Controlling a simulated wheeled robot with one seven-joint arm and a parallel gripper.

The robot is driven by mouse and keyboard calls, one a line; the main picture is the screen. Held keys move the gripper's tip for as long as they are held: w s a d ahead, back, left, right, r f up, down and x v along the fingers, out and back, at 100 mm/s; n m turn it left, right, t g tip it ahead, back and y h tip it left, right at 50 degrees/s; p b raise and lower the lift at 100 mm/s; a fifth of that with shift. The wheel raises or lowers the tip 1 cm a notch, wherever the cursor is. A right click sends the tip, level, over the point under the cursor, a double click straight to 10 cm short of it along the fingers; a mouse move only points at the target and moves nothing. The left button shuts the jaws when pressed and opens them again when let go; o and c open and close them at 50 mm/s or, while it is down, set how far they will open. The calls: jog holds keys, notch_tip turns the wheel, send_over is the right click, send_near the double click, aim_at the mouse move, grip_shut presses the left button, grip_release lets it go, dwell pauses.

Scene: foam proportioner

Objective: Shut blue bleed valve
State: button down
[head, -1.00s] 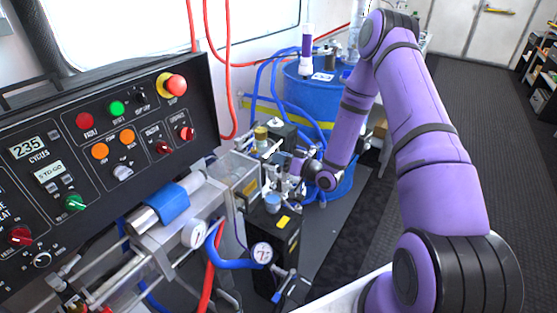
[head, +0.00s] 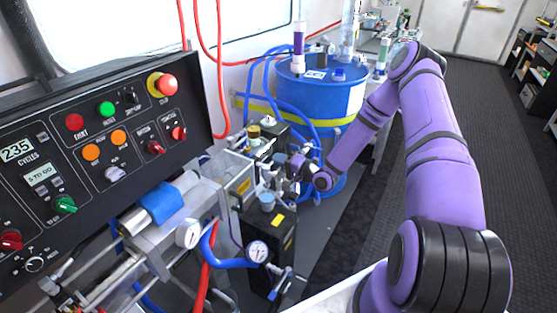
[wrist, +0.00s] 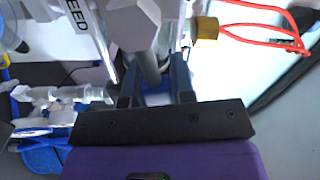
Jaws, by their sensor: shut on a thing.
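My gripper (wrist: 157,88) shows in the wrist view with its two blue-grey fingers on either side of a grey cylindrical part (wrist: 149,62), shut on it. A pale faceted block and a plate with letters ending "EED" are just beyond. In the head view my wrist is at the pump assembly (head: 268,218), in front of the blue drum; the fingertips are too small and hidden there. I cannot tell whether the gripped part belongs to the blue bleed valve.
The black control panel (head: 60,150) stands at left. The blue drum (head: 312,100) and blue hoses are behind my wrist. A pressure gauge (head: 257,251) is at the front. In the wrist view a brass fitting (wrist: 206,30) and red cord lie close by. The dark floor at right is clear.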

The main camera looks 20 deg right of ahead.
jog(key=shift+d+f+m, duration=0.1)
jog(key=shift+f+m, duration=0.5)
jog(key=shift+m, duration=0.4)
jog(key=c, duration=1)
grip_release()
jog(key=shift+o, duration=0.2)
jog(key=v, duration=1)
jog(key=shift+s+d, duration=0.2)
jog(key=shift+s, duration=0.15)
